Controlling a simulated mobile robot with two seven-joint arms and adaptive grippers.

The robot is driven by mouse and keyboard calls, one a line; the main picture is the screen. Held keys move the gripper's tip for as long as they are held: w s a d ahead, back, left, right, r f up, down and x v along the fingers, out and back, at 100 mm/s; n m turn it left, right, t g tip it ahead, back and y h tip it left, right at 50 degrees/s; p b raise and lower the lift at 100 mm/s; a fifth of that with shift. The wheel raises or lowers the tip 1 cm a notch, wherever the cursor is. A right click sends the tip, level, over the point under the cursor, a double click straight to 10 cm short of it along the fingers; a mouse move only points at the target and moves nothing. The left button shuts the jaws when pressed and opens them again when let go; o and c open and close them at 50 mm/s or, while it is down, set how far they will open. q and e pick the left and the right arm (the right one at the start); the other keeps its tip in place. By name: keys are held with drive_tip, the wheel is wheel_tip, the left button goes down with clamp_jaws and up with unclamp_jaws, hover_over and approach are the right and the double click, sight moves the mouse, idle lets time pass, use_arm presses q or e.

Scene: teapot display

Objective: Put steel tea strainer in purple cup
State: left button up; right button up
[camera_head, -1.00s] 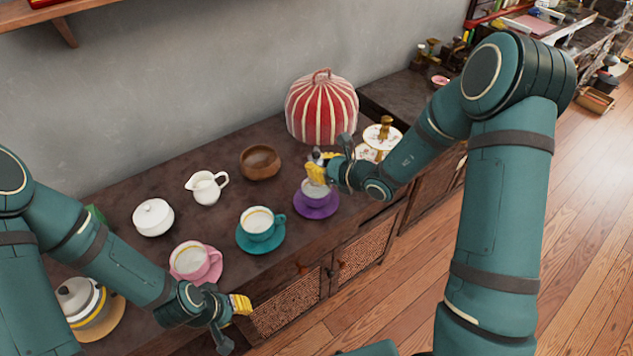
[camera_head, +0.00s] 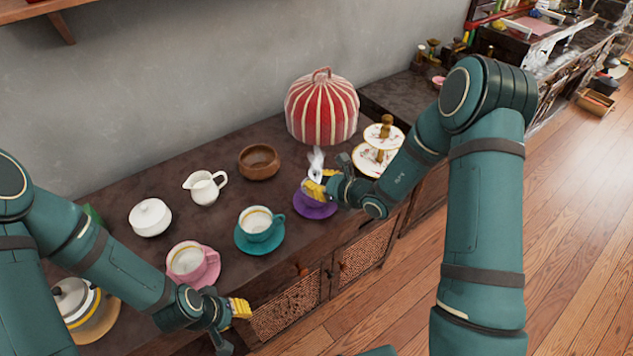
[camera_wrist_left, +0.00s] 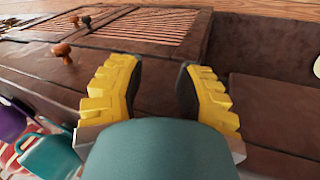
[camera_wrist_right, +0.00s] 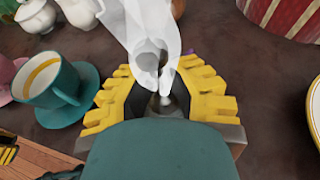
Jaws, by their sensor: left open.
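The purple cup (camera_head: 302,198) stands on its purple saucer (camera_head: 318,210) near the counter's front edge, mostly hidden by my right gripper (camera_head: 316,187). In the right wrist view, the right gripper (camera_wrist_right: 163,90) has its yellow fingers closed in on a small shiny metal piece, apparently the steel tea strainer (camera_wrist_right: 165,101). A pale, ghostly white shape rises above the fingers; its outline is unclear. I cannot tell whether the strainer touches the cup. My left gripper (camera_head: 241,307) is open and empty, in front of the counter; it also shows in the left wrist view (camera_wrist_left: 160,85).
The teal cup (camera_head: 256,225) and pink cup (camera_head: 186,262) stand left of the purple cup. A wooden bowl (camera_head: 259,162), creamer (camera_head: 204,188) and white pot (camera_head: 150,217) stand behind. A striped cozy (camera_head: 322,108) and tiered stand (camera_head: 372,163) are near the right gripper.

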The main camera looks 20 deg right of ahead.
drive_tip(key=shift+r, duration=0.15)
drive_tip(key=shift+s+d+r, duration=0.1)
drive_tip(key=shift+d+r, duration=0.05)
drive_tip(key=p+v, duration=0.2)
drive_tip(key=v, duration=0.8)
drive_tip(key=s+a+f+n+g+h, duration=0.2)
drive_tip(key=s+a+f+n+g, duration=0.2)
drive_tip(key=s+f+n+g, duration=0.45)
drive_tip(key=s+a+f+n+g+h, duration=0.2)
drive_tip(key=s+a+f+n+g, duration=0.3)
drive_tip(key=s+n, duration=0.65)
drive_tip(key=w+a+n+t, duration=0.1)
drive_tip(key=n, duration=0.1)
drive_tip(key=w+a+n+t, duration=0.1)
drive_tip(key=n, duration=0.2)
drive_tip(key=w+a+n+t, duration=0.1)
drive_tip(key=n, duration=0.1)
drive_tip(key=shift+w+a+f+t, duration=0.3)
drive_tip(key=shift+f+t, duration=0.05)
